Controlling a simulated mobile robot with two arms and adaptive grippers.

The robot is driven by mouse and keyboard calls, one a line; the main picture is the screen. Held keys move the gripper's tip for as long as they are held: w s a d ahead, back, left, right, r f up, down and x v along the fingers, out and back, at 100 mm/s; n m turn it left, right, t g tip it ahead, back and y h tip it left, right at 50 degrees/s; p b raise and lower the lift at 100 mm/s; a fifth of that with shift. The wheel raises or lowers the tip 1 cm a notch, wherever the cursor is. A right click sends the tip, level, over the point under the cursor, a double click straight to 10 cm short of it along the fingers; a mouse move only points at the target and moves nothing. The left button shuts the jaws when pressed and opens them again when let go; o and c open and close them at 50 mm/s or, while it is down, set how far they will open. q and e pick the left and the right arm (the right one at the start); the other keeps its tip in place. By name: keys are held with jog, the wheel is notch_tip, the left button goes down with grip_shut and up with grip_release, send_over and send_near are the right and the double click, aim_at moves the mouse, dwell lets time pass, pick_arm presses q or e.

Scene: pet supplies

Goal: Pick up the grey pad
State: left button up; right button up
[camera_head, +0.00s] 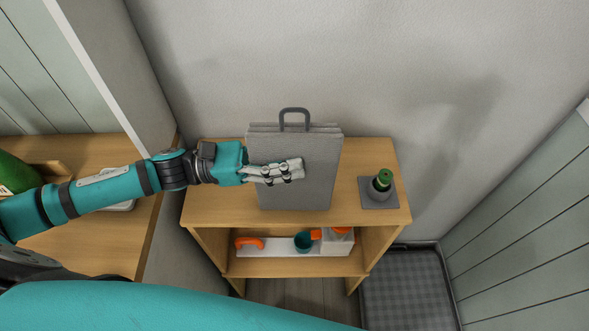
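A grey slab-like thing with a loop handle on top (318,170) stands upright on the wooden shelf unit, close to the wall; it fits the grey pad best. My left gripper (300,170) reaches in from the left, and its pale fingers overlap the front face of this slab. The fingers lie close together in this view. I cannot tell whether they touch the slab or grip it. Part of the slab's left side is hidden behind the gripper. My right gripper is not in view.
A small dark square base (378,202) with a green-topped bottle (384,179) stands at the shelf top's right. A white tray with orange and teal items (303,242) is on the lower shelf. A grey-lined tray (405,290) lies on the floor at right.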

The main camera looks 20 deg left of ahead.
pick_arm(q)
grip_shut()
jog(key=shift+r, duration=0.15)
